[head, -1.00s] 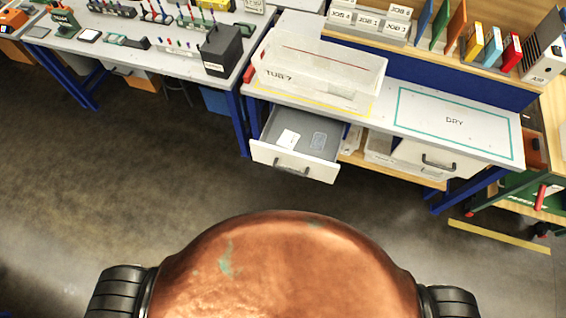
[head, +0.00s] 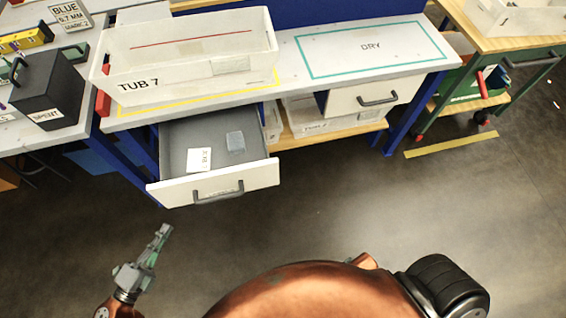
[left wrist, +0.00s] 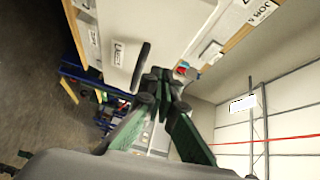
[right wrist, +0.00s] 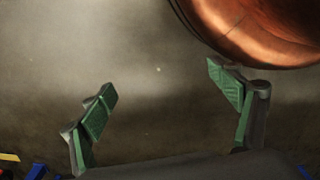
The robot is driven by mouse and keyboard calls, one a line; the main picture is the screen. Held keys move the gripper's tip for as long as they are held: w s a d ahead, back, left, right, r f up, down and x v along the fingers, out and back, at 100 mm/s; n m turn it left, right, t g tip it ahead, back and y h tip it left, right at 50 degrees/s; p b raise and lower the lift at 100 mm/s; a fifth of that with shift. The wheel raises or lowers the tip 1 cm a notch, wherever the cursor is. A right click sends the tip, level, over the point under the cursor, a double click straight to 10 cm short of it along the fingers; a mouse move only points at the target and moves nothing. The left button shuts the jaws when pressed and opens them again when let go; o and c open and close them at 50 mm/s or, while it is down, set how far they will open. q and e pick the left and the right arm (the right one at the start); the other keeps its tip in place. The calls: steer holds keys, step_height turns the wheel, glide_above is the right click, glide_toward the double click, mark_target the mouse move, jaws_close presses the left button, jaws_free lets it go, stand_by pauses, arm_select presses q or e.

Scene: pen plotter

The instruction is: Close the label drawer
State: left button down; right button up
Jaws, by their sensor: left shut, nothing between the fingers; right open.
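The label drawer (head: 178,194) is pulled out from under the left part of the bench in the head view. It has a white front with a dark bar handle (head: 218,193). Inside its grey tray lie a white card (head: 199,159) and a small grey-blue item (head: 236,142). My left gripper (head: 163,232) is shut and empty, below and left of the drawer front, apart from it. In the left wrist view its fingers (left wrist: 163,78) are together, with the drawer and its handle (left wrist: 141,66) beyond. My right gripper (right wrist: 168,88) is open and empty over the floor in the right wrist view.
A clear tub (head: 190,90) marked TUB 7 stands on the bench above the drawer. A second drawer (head: 345,100) to the right looks shut. A dark box (head: 48,92) sits on the left bench. The floor before the drawer is clear.

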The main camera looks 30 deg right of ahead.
mark_target(199, 202)
arm_select(q)
steer(key=w+d+m+b, duration=0.1)
steer(key=d, duration=0.3)
steer(key=w+d+g+h+b, duration=0.1)
steer(key=w+d+b, duration=0.1)
steer(key=d, duration=0.2)
steer(key=w+d+r+m+b, duration=0.1)
steer(key=w+d, duration=0.1)
steer(key=d, duration=0.2)
steer(key=shift+d+m+g+b, duration=0.15)
steer(key=shift+m+g+b, duration=0.15)
steer(key=shift+g, duration=0.1)
steer(key=shift+w, duration=0.35)
steer(key=shift+w+d, duration=0.2)
steer(key=shift+w, duration=0.25)
arm_select(e)
step_height(199, 202, up, 10)
steer(key=w+a, duration=0.2)
steer(key=shift+w+a+f+t+y, duration=0.25)
steer(key=shift+w+a+t+y, duration=0.05)
steer(key=shift+a+y, duration=0.1)
steer(key=shift+d, duration=0.1)
